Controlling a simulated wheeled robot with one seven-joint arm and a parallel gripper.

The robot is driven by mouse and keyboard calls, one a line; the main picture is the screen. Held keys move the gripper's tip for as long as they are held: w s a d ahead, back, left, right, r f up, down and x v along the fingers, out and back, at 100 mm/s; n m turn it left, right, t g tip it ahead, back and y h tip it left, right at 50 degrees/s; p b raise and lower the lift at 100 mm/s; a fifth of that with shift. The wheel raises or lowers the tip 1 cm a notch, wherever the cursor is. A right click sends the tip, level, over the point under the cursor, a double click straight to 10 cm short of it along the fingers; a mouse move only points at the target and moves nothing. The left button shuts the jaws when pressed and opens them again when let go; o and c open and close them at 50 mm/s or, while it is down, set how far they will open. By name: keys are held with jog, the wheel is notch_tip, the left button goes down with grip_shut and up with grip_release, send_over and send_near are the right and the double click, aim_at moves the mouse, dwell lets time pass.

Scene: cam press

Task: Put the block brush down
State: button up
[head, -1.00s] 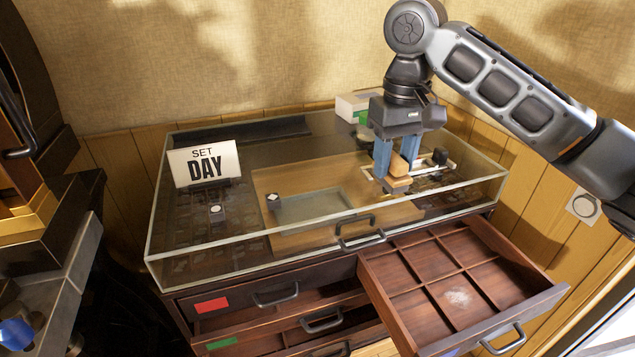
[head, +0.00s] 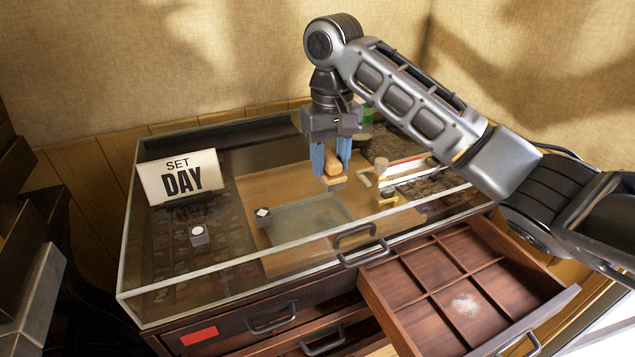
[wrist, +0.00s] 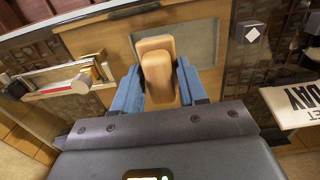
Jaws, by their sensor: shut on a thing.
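The block brush (head: 333,165) has a tan wooden back and hangs upright between the blue fingers of my gripper (head: 331,167). My gripper is shut on it. In the wrist view the brush (wrist: 158,68) shows end-on between the two blue fingers (wrist: 159,88). In the head view the brush appears above the glass-topped case (head: 240,262), over its tan inner board, behind the grey recessed panel (head: 310,220). I cannot tell how high above the surface it is.
A "SET DAY" sign (head: 180,177) stands at the left of the case. Small dark blocks with white tops (head: 199,235) (head: 263,215) sit on top. A wooden fixture with a pale bar (head: 388,185) is right of my gripper. An open compartment drawer (head: 455,285) juts out at the front right.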

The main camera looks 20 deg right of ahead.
jog(key=shift+w+a+f, duration=0.75)
jog(key=shift+w+a, duration=0.05)
jog(key=shift+a, duration=0.1)
jog(key=shift+f+p, duration=0.3)
jog(key=shift+f, duration=1.65)
jog(key=shift+f, duration=0.2)
jog(key=o, duration=0.9)
notch_tip(320, 180, up, 12)
jog(key=shift+r, duration=0.2)
jog(key=shift+s, duration=0.1)
